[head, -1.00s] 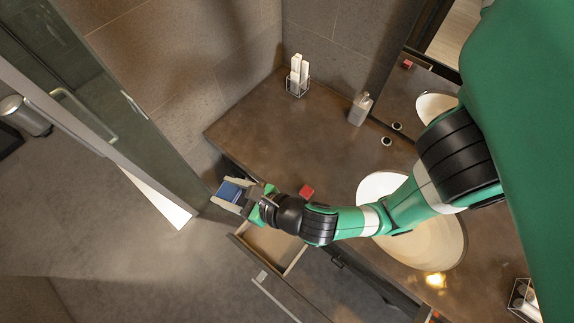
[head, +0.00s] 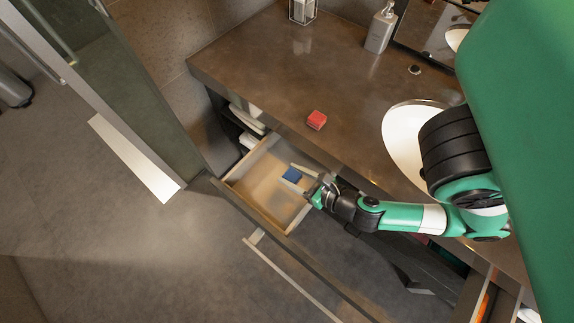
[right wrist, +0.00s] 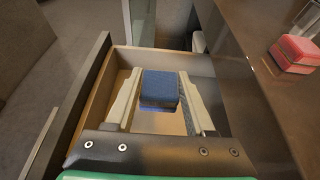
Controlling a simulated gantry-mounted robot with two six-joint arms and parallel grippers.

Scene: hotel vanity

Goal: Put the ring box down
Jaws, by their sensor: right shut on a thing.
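A small blue ring box (head: 292,174) is held between the pale fingers of my right gripper (head: 286,173). The gripper is over the open drawer (head: 241,167) under the counter. In the right wrist view, the blue ring box (right wrist: 159,88) sits between the two fingers, with the pale drawer floor below. I cannot tell exactly how far the box is above the drawer floor. The drawer looks otherwise empty where it shows. My left gripper is not in view.
A red box (head: 317,120) sits on the brown counter (head: 262,75) near its front edge, beside the drawer. A white basin (head: 400,135) is to the right. A soap dispenser (head: 381,28) stands at the back. Shelves with white items (head: 247,120) are left of the drawer.

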